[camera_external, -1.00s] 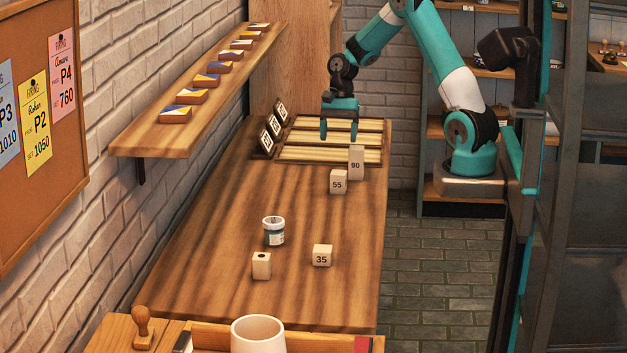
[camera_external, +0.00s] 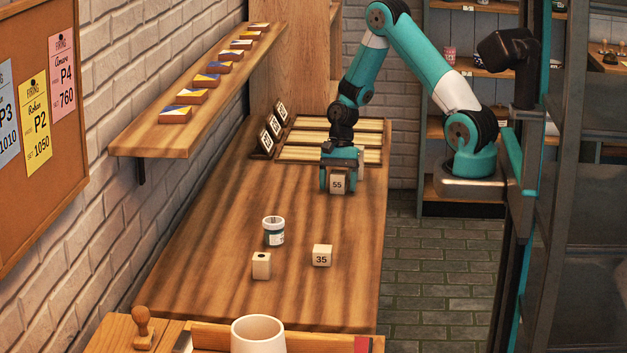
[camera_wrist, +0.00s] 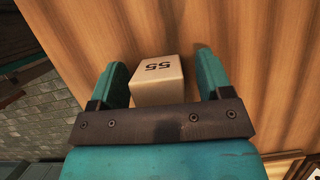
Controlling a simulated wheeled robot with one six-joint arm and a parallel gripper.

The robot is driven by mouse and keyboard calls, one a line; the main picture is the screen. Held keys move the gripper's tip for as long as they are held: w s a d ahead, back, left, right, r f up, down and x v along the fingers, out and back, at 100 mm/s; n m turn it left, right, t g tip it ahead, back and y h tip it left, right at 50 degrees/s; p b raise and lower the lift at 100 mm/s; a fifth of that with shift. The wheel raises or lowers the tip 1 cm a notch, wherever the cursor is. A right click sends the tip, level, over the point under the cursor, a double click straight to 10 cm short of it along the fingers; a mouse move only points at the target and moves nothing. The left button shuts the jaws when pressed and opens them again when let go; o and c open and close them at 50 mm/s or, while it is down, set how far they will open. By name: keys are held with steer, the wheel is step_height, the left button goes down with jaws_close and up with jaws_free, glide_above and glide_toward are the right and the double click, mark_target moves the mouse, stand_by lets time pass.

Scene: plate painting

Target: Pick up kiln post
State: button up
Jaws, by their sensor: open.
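A pale kiln post marked 55 (camera_external: 337,184) stands on the wooden table; in the wrist view the post (camera_wrist: 157,79) lies between the two teal fingers. My gripper (camera_external: 338,183) is lowered over it, with its fingers open on either side. In the wrist view a gap shows between the post and the right finger; the left finger is close to it, and I cannot tell if it touches. A shorter post marked 35 (camera_external: 322,256) stands nearer the camera. The post marked 90 is hidden behind my gripper.
A small jar (camera_external: 274,231) and a pale block with a dark hole (camera_external: 261,266) stand near the 35 post. A wall shelf (camera_external: 160,141) runs along the left. The table's middle is clear.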

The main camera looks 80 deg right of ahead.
steer(key=c, duration=1.1)
steer(key=shift+r, duration=0.1)
